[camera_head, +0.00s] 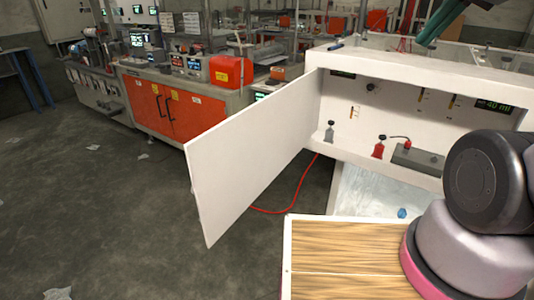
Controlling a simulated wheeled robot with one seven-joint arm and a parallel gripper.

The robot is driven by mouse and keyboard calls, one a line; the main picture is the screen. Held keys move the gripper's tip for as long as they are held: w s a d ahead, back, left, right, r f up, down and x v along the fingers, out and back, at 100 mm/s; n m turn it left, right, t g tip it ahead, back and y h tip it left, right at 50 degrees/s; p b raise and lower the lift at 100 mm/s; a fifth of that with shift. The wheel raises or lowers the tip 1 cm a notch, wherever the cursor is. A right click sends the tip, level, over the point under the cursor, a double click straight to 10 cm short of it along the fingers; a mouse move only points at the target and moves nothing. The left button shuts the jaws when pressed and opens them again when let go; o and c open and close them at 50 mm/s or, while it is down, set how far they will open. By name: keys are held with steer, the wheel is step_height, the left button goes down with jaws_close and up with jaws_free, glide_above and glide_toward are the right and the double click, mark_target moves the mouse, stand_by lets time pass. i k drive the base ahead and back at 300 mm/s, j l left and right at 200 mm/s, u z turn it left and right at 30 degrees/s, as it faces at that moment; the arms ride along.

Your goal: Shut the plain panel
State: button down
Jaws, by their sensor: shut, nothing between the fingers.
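The plain panel (250,155) is a blank white door on the left side of a white cabinet (420,72). It stands wide open, swung out to the left and toward me, with its hinge side at the cabinet's left edge. The cabinet's front is open and shows its inside. A dark teal part at the top right, which looks like my gripper (428,38), is above the cabinet's top edge, far from the panel's free edge. Its fingers look closed and hold nothing visible. The rest of the arm between is out of view.
Inside the cabinet are a red bottle (379,149), a grey bottle (329,134) and a grey block (418,158). A wooden board (350,258) lies in front, beside my arm's base. A red cable (290,207) runs below the panel. Floor (110,220) to the left is mostly clear.

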mark_target(229, 165)
steer(key=k+j+z, duration=0.15)
steer(key=j, duration=0.25)
steer(key=j+z, duration=0.2)
steer(key=j, duration=0.2)
steer(key=k+j+z, duration=0.15)
steer(key=j, duration=0.2)
steer(key=j+z, duration=0.15)
steer(key=j, duration=0.45)
steer(key=j+z, duration=0.15)
steer(key=j, duration=0.45)
steer(key=k+j+z, duration=0.15)
steer(key=j, duration=0.4)
steer(key=l+u, duration=0.2)
steer(key=l, duration=0.2)
steer(key=k+l+u, duration=0.2)
steer(key=l, duration=0.15)
steer(key=l+u, duration=0.2)
steer(key=l, duration=0.2)
